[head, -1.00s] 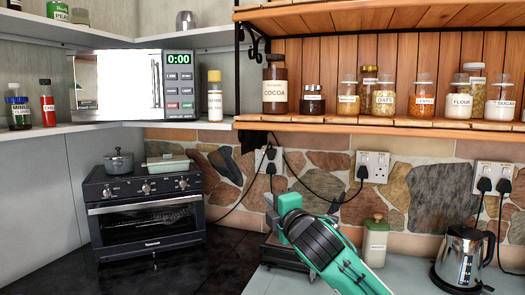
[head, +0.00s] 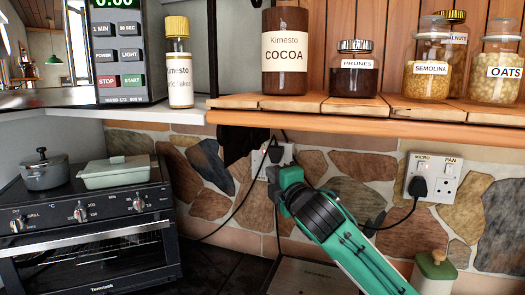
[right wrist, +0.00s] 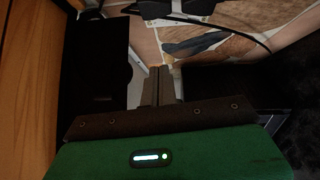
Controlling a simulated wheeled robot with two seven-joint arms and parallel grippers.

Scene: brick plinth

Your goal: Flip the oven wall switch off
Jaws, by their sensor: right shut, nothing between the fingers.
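The oven (head: 90,240) stands at the left with a pot and a green dish on top. Its cord runs right and up to a white wall socket plate (head: 258,160) with black plugs, below the wooden shelf. My right gripper (head: 272,174) is shut and empty. In the head view it overlaps the lower edge of this plate; I cannot tell whether it touches. The switch there is too small or hidden to make out. In the right wrist view the shut fingers (right wrist: 160,80) point toward the stone wall. My left gripper is not in view.
The wooden shelf (head: 350,118) with jars hangs above my arm. A green-lidded canister (head: 437,268) stands lower right.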

